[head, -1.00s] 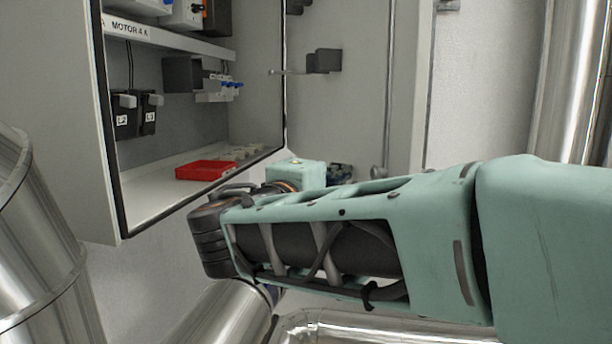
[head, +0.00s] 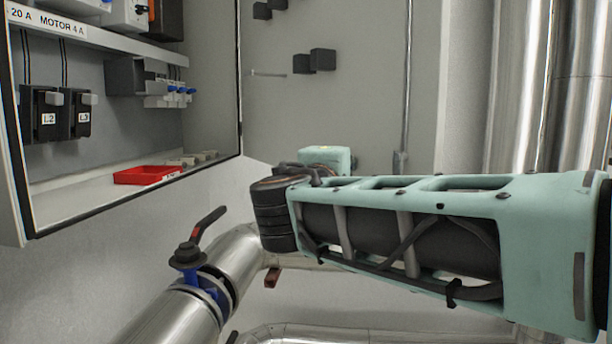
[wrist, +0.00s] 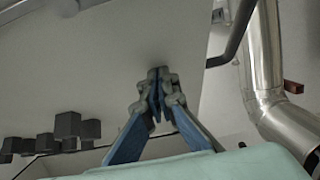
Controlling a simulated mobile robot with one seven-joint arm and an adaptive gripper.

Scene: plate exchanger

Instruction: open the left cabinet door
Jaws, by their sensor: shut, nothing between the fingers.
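In the head view a grey door panel (head: 345,105) stands swung out to the right of the open cabinet (head: 90,195). Its inner face carries black blocks and a vertical rod. I cannot tell for sure that it is the left door. My arm crosses in front of its lower part, and my gripper is hidden there. In the wrist view my gripper (wrist: 157,88) has its fingertips together, with nothing between them. A pale flat panel (wrist: 110,65) lies behind the fingertips. Whether they touch it is unclear.
Inside the cabinet are a red tray (head: 147,174) and black switch units (head: 58,115). Below it, a valve with a red-and-black handle (head: 207,225) sits on a metal pipe (head: 180,318). Large vertical pipes (head: 580,80) stand at the right. In the wrist view a bent pipe (wrist: 265,70) is at right.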

